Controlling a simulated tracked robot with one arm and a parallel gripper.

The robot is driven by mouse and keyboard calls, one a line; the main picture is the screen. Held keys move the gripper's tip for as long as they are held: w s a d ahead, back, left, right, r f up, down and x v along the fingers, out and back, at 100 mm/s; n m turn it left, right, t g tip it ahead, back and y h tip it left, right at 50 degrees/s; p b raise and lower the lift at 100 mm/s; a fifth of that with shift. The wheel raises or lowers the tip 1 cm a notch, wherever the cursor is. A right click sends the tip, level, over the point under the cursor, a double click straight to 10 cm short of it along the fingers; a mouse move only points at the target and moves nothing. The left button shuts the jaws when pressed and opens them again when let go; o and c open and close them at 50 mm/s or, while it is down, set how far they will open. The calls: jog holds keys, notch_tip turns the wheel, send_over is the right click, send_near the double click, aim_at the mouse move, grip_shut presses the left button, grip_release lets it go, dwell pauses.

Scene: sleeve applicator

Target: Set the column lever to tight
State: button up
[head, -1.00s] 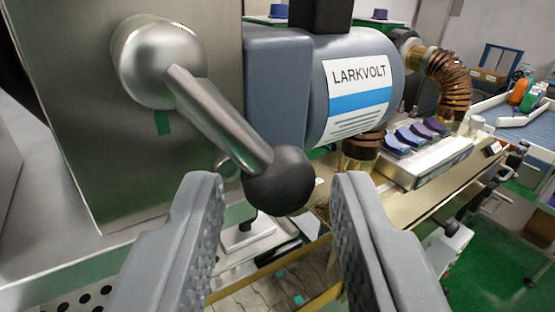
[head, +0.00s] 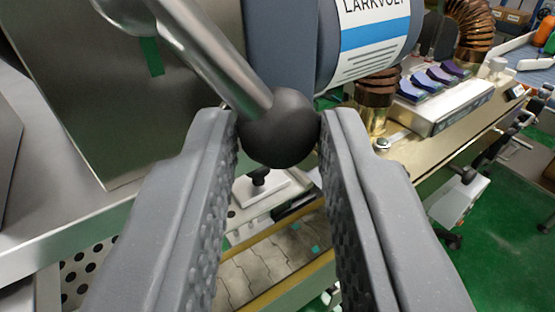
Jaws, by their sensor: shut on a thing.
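The column lever (head: 205,55) is a silver rod that slants down to the right from its hub at the top left, on a metal column plate (head: 110,105). It ends in a black ball knob (head: 278,128). My gripper (head: 278,125) is shut on the knob, one grey finger on each side near the tips. A green mark (head: 151,56) shows on the plate just left of the rod. The hub is mostly cut off by the top edge. No "tight" label is in view.
A grey LARKVOLT motor housing (head: 370,40) stands close on the right of the lever. Beyond it are a ribbed copper hose (head: 468,28) and a control box with blue and purple rocker switches (head: 440,95). A conveyor belt (head: 265,270) runs below.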

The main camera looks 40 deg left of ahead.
jog(key=shift+s+a+r+m+g+h+p, duration=0.15)
jog(key=shift+s+m+g+p, duration=0.15)
jog(key=shift+m+p, duration=0.25)
jog(key=shift+s+r+m+g+h+p, duration=0.15)
jog(key=shift+m+g+p, duration=0.2)
jog(key=shift+m, duration=0.2)
jog(key=shift+s+a+f+m+g+p, duration=0.1)
jog(key=shift+s+a+m+g+p, duration=0.05)
jog(key=shift+s+m+g+p, duration=0.3)
jog(key=shift+s+a+f+m+g+p, duration=0.1)
jog(key=shift+s+a+m+g+p, duration=0.1)
jog(key=shift+m+g+p, duration=0.35)
jog(key=o, duration=0.7)
jog(key=shift+s+d, duration=0.1)
jog(key=shift+d, duration=0.05)
jog(key=b+v, duration=0.2)
jog(key=v, duration=1.1)
jog(key=shift+s+d+r, duration=0.1)
jog(key=shift+r, duration=0.15)
